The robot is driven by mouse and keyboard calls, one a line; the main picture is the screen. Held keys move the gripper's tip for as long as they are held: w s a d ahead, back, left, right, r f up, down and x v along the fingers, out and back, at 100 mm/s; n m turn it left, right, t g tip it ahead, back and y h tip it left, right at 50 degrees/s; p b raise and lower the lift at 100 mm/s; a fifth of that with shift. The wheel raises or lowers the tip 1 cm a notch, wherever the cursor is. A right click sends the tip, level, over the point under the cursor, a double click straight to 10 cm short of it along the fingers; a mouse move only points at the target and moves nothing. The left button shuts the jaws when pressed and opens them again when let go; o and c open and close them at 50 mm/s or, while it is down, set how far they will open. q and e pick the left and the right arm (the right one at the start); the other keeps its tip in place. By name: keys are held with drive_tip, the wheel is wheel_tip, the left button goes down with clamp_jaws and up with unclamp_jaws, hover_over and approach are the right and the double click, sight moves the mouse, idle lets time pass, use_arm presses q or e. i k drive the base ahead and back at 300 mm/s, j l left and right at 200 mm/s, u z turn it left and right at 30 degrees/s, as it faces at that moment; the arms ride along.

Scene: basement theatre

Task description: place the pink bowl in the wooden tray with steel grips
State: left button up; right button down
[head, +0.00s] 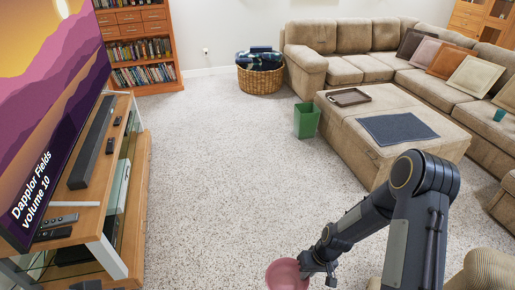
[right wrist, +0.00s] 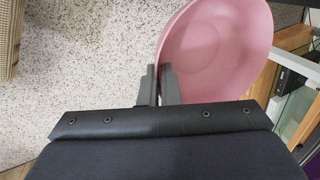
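The pink bowl (head: 286,277) is at the bottom edge of the head view, held above the carpet. My right gripper (head: 305,268) is shut on its rim. In the right wrist view the bowl (right wrist: 222,42) is tilted, with its rim between the two fingers (right wrist: 158,78). A dark brown tray (head: 348,97) lies flat on the beige ottoman, towards its far left end; it looks empty. Its grips are too small to make out. The tray is far ahead of the bowl. My left gripper is in neither view.
The ottoman (head: 365,140) also bears a dark blue-grey mat (head: 397,129). A green bin (head: 306,120) stands at its left side. A wicker basket (head: 260,80) is further back. The TV stand (head: 120,215) lines the left, a sofa (head: 440,84) the right. Open carpet lies between.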

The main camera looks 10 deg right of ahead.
sight(343, 101)
drive_tip(key=i+l+z, duration=0.2)
drive_tip(key=i, duration=0.4)
drive_tip(key=i+j+z, duration=0.2)
drive_tip(key=i, duration=0.4)
drive_tip(key=i+z, duration=0.2)
drive_tip(key=i, duration=0.4)
drive_tip(key=i+j+z, duration=0.2)
drive_tip(key=i, duration=0.4)
drive_tip(key=i+l+u, duration=0.1)
drive_tip(key=i+u, duration=0.15)
drive_tip(key=i, duration=2.1)
drive_tip(key=i+l, duration=0.1)
drive_tip(key=i, duration=0.45)
drive_tip(key=i+l, duration=0.1)
drive_tip(key=i, duration=0.5)
